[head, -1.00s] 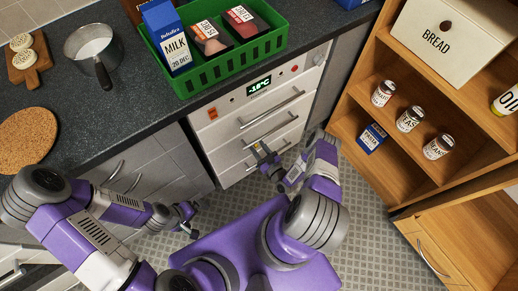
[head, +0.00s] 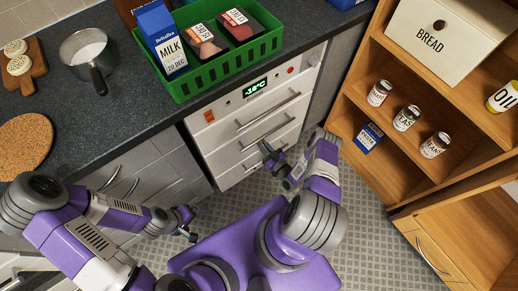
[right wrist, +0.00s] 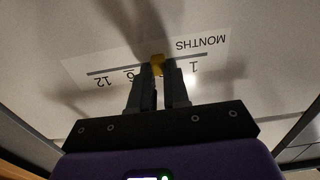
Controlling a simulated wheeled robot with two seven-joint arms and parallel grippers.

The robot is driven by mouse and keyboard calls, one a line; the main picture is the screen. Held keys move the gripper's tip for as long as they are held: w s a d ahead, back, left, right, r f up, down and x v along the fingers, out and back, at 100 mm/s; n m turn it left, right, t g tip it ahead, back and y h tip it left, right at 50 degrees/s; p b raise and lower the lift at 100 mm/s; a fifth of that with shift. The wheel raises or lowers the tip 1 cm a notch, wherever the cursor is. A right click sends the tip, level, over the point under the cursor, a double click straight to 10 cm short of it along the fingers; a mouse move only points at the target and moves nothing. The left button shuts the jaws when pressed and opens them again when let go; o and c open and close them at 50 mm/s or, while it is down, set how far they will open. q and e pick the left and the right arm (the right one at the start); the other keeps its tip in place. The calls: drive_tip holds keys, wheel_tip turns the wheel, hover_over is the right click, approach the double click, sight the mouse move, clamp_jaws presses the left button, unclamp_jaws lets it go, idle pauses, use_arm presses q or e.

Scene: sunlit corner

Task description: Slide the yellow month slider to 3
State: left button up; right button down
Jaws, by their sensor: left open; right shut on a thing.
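The yellow month slider (right wrist: 157,61) sits on a dark slot in a white label (right wrist: 110,65) on a pale front panel. The label reads MONTHS and appears upside down in the right wrist view. The slider stands between the 6 and the 1, and any mark right under it is hidden by the fingers. My right gripper (right wrist: 158,70) is shut on the slider; in the head view it is low at the drawer front (head: 271,155). My left gripper (head: 188,224) is open and empty, above the floor at the left, away from the panel.
The white drawer unit (head: 228,137) has several bar handles and a lit display. A green crate (head: 185,87) with a milk carton and packs stands on the dark counter above. A wooden shelf (head: 392,170) stands at the right. Patterned floor lies between.

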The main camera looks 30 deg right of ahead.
drive_tip(key=c, duration=1.1)
unclamp_jaws()
drive_tip(key=s, duration=0.2)
drive_tip(key=s+p, duration=0.1)
drive_tip(key=s, duration=0.2)
drive_tip(key=s+p, duration=0.1)
drive_tip(key=s, duration=0.1)
drive_tip(key=shift+s+d, duration=0.3)
